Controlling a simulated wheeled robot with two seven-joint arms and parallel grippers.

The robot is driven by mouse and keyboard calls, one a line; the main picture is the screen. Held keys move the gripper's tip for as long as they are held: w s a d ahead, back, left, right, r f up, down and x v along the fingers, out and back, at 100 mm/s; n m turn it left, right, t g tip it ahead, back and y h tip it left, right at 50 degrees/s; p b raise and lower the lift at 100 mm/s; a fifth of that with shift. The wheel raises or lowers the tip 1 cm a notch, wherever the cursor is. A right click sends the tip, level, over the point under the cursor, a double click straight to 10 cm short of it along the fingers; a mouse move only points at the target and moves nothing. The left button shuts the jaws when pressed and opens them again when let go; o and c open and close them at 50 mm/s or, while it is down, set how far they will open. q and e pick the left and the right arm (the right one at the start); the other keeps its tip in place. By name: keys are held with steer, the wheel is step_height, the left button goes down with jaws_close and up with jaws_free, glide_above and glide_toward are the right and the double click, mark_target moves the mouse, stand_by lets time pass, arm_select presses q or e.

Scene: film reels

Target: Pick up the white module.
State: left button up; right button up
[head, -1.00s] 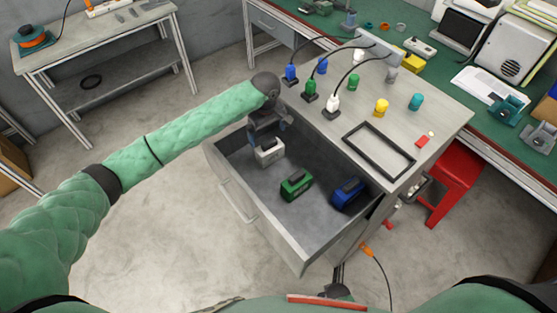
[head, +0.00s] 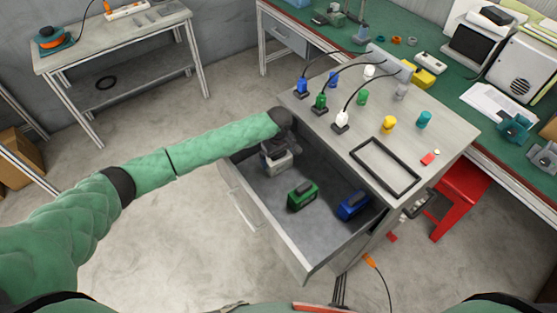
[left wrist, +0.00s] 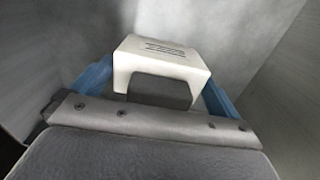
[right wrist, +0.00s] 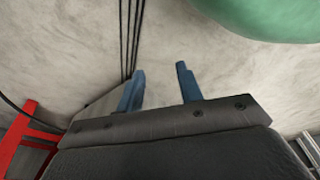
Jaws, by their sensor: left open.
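The white module (head: 281,164) stands in the far left part of the open drawer (head: 262,222). My left gripper (head: 277,148) is down at the module from above and partly covers it. In the left wrist view the white module (left wrist: 163,58) lies between the two blue fingers of my left gripper (left wrist: 155,85), one on each side. The jaws are open, and I cannot tell whether either finger touches it. My right gripper (right wrist: 160,75) shows only in the right wrist view, with its fingers apart and nothing between them, above the floor.
A green module (head: 303,196) and a blue module (head: 353,205) stand in the same drawer. The drawer walls are close to my left gripper. The cabinet top holds plugs with cables, coloured pegs and a black frame (head: 385,167). A red stool (head: 460,195) stands right of the cabinet.

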arm_select(q)
steer(key=shift+c, duration=0.2)
steer(key=c, duration=0.7)
steer(key=shift+c, duration=0.9)
steer(key=shift+r, duration=0.1)
